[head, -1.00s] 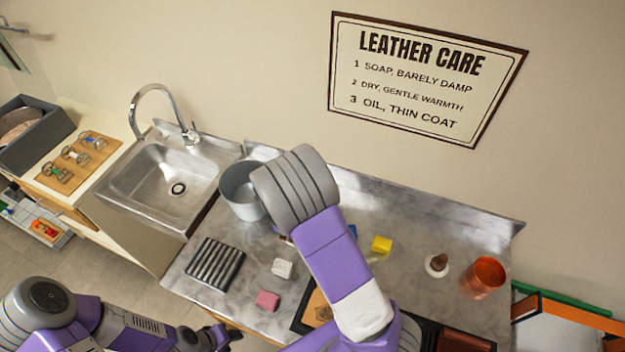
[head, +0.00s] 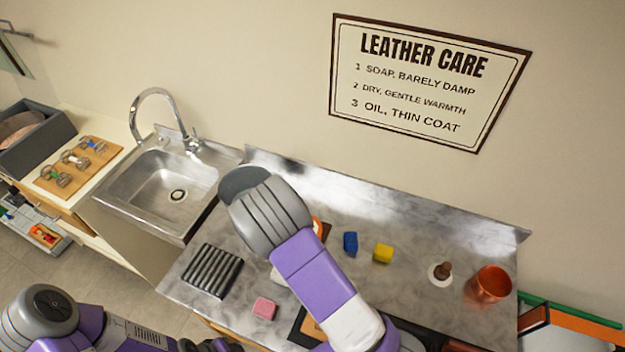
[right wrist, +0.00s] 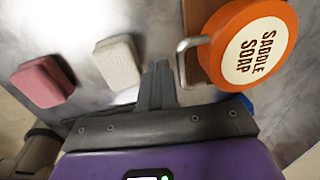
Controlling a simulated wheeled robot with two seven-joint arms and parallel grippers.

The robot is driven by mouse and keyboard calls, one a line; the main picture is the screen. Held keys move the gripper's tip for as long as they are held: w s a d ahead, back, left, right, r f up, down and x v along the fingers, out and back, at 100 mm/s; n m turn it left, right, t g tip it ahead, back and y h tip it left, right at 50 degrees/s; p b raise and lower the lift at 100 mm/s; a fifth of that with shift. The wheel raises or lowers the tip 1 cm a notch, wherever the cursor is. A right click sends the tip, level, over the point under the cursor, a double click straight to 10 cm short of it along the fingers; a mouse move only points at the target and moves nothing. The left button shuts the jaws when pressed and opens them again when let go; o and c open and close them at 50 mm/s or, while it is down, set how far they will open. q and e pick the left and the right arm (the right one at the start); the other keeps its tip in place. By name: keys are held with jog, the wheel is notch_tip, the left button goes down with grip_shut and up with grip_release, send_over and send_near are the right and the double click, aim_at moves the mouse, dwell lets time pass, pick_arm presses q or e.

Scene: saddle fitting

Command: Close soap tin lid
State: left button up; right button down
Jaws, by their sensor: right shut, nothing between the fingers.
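I cannot tell whether the lid is fully seated. In the head view only a sliver of orange (head: 317,228) shows beside my right arm. My right gripper (right wrist: 157,70) is shut and empty, left of the wire loop and apart from the lid; my arm hides it in the head view. My left gripper (head: 222,346) is at the bottom edge, its jaws unclear.
A white block (right wrist: 118,62) and a pink block (head: 264,308) lie near the right gripper. A sink (head: 170,190) is at left.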

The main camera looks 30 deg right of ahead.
dwell(0.4)
jog(key=shift+r+p, duration=0.5)
jog(key=shift+p, duration=0.1)
jog(key=s+a+r+p, duration=0.3)
jog(key=s+a+r, duration=0.3)
jog(key=a, duration=0.1)
jog(key=shift+s+a+r, duration=0.2)
jog(key=shift+a+r, duration=0.1)
jog(key=shift+a, duration=0.05)
